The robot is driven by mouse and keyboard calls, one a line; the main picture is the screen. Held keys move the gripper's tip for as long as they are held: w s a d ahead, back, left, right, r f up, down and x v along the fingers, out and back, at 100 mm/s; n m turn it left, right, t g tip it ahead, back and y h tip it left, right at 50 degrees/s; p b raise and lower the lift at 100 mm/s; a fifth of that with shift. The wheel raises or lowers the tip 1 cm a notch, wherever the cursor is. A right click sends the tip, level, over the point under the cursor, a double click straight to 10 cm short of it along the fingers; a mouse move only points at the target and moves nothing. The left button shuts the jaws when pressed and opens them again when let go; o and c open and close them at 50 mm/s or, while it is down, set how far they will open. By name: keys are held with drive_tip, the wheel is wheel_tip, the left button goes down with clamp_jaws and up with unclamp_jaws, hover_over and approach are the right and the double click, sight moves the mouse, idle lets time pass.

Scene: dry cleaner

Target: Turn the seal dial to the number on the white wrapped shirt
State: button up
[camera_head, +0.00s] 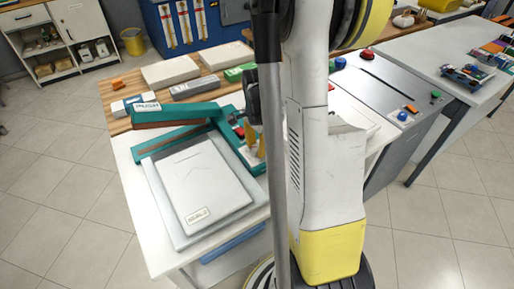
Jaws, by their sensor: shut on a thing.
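The white wrapped shirt (200,178) lies flat on the grey plate of the teal sealer (178,114). A small label (198,215) at its lower edge seems to read "SEAL 2", but the print is tiny. My gripper (254,150) is at the sealer's right end, partly hidden by the dark pole in front.
Pale blocks (171,71) and a grey block (196,88) lie on the wooden board behind the sealer. A grey machine with buttons (402,116) stands at right. A blue bin (232,243) is under the table. The floor at left is clear.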

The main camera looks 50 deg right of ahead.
sight(257, 147)
drive_tip(key=shift+m, duration=1)
drive_tip(key=o, duration=1.2)
drive_tip(key=shift+o, duration=0.2)
wheel_tip(257, 147, up, 12)
